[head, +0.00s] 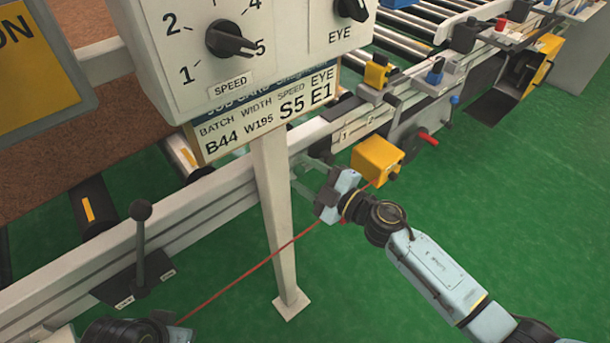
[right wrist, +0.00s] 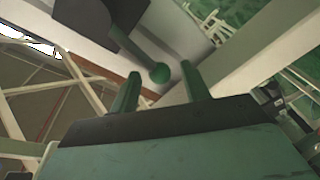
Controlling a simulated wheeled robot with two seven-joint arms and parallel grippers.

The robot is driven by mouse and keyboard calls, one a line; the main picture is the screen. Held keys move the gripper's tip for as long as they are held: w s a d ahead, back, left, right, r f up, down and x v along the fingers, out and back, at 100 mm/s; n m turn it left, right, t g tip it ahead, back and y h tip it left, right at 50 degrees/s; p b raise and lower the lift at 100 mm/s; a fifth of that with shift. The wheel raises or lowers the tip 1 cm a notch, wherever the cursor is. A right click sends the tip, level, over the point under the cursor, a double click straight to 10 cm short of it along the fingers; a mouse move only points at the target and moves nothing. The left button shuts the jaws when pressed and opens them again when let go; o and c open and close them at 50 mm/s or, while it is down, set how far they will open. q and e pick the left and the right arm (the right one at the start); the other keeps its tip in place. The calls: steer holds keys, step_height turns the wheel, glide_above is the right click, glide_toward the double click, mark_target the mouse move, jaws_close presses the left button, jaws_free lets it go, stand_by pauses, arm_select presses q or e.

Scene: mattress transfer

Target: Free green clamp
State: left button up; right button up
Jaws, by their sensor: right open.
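My right gripper (head: 308,172) is beside the conveyor's side rail, behind the slanted white post. In the right wrist view its two fingers (right wrist: 160,88) are apart. A lever with a round ball end (right wrist: 160,73) shows between and just beyond the fingertips; it looks green there, under a green tint. I cannot tell whether this is the green clamp, and no clearly green clamp shows in the head view. Part of my left arm shows at the bottom left of the head view; its fingers are not clear.
A control box (head: 225,75) with dials hangs in front on a white post (head: 275,215). A black ball-topped lever (head: 140,240) stands at left. A yellow box (head: 377,158) sits right of my right gripper. A thin red line (head: 245,273) crosses low. The green floor (head: 530,240) is open at right.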

arm_select(q)
steer(key=shift+r, duration=0.2)
arm_select(e)
steer(key=shift+w+a, duration=0.15)
jaws_close()
